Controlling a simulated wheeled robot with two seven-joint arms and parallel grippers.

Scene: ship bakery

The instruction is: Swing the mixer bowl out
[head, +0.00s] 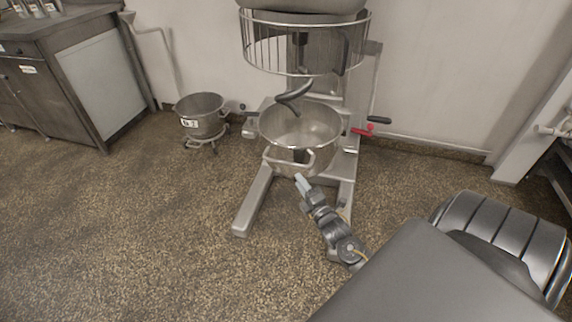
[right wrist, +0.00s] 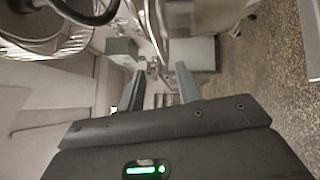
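The mixer bowl (head: 318,131) is a steel bowl held in the mixer frame, below the dark spiral hook (head: 294,93) and wire guard (head: 262,45). A loop handle (head: 308,165) is on its front. My right gripper (head: 300,182) is just in front of and below this handle; I cannot tell if they touch. In the right wrist view the fingers (right wrist: 160,88) stand apart with nothing clearly gripped between them. Shiny bowl metal (right wrist: 70,42) shows at the upper left there. My left gripper is out of view.
A red lever (head: 362,132) and a black handle (head: 379,119) are at the mixer's right. The mixer's legs (head: 252,205) reach forward on the floor. A second bowl (head: 202,122) on a wheeled stand is to the left. Open floor lies at front left.

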